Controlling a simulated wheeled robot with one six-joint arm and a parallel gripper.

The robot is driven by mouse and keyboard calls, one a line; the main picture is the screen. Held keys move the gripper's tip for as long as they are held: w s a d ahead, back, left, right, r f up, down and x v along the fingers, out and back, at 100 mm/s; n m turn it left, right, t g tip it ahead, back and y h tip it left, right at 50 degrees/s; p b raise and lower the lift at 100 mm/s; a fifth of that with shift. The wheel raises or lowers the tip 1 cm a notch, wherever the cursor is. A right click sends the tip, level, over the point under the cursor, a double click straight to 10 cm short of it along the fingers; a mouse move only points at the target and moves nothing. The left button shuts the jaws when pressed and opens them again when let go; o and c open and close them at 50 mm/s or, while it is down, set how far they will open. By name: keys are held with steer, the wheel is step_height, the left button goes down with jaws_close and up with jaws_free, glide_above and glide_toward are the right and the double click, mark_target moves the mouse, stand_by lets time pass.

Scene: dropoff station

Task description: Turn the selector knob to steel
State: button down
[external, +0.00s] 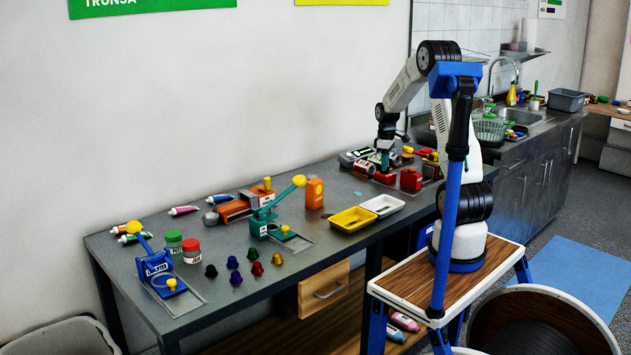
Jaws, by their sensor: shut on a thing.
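My gripper (385,151) points straight down at the back right of the dark workbench (333,237), over a small red unit (384,178). It is shut at the top of this unit, on what appears to be the selector knob. The knob is hidden by the gripper and too small to make out. A green part shows just below my gripper, and I cannot tell whether it belongs to the gripper or the unit. The knob's setting and any steel mark cannot be read.
A second red block (410,180) stands close to the right. Grey and red devices (358,158) crowd the left. A white tray (382,205) and yellow tray (352,219) lie in front. An orange box (314,193) and teal lever press (265,221) stand further left.

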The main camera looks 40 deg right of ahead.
steer(key=shift+n, duration=0.6)
steer(key=c, duration=1.4)
jaws_free()
steer(key=shift+c, duration=0.2)
steer(key=shift+r, duration=0.15)
step_height(320, 180, up, 8)
steer(key=shift+f, duration=0.2)
steer(key=shift+n, duration=0.3)
